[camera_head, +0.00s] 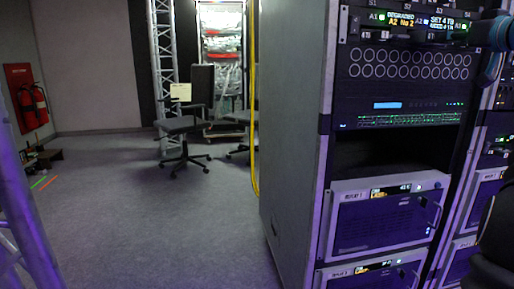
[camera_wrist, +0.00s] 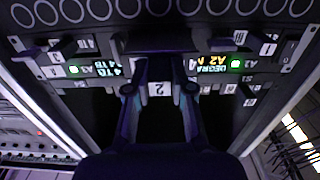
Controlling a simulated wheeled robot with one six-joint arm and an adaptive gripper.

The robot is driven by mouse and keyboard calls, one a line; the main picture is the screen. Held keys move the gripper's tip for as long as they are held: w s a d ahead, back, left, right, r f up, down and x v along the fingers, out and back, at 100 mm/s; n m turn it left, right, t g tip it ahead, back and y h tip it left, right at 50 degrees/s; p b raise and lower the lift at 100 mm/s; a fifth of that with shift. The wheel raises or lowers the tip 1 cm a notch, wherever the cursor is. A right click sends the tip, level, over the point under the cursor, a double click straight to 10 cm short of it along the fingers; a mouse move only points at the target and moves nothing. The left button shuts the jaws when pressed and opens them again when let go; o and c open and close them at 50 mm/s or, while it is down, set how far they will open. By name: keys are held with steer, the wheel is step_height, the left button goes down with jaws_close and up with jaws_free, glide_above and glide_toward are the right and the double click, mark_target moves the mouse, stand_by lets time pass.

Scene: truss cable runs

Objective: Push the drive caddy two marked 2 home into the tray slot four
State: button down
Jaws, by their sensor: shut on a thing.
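A drive caddy marked 2 (camera_wrist: 159,89) is between the two fingers of my gripper (camera_wrist: 158,94) in the wrist view, and the fingers are shut on it. The caddy lies in line with the middle of the tray (camera_wrist: 218,68), between two lit displays. How deep it sits in the slot is hidden by the fingers. The wrist picture is upside down. In the head view the tray front (camera_head: 409,22) is at the top of the rack, with a display reading "DEGRADED A2 No 2". My gripper (camera_head: 484,32) shows only partly there, dark, at the right edge; the caddy cannot be made out.
Other caddy handles (camera_wrist: 262,45) stick out of the tray on both sides of my gripper. A perforated panel (camera_head: 405,64) and handled units (camera_head: 385,213) lie below the tray. A yellow cable (camera_head: 253,120) hangs left of the rack. The floor (camera_head: 150,220) to the left is open.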

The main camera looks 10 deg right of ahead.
steer(key=w+p, duration=0.1)
steer(key=w, duration=0.1)
steer(key=w+p, duration=0.1)
steer(key=w, duration=0.1)
steer(key=w+p, duration=0.1)
steer(key=w, duration=0.1)
steer(key=shift+w+a+r+p, duration=0.1)
steer(key=shift+w+a+p, duration=0.2)
steer(key=shift+w+p, duration=0.1)
steer(key=shift+s+f+b, duration=0.25)
steer(key=shift+s+b, duration=0.25)
steer(key=shift+b, duration=0.05)
steer(key=shift+s+d, duration=0.1)
steer(key=shift+s, duration=0.7)
steer(key=shift+w+r, duration=0.1)
steer(key=shift+w, duration=1)
steer(key=shift+f, duration=0.2)
steer(key=s+b, duration=0.6)
steer(key=s, duration=0.7)
steer(key=shift+d+r, duration=0.35)
steer(key=shift+d, duration=0.05)
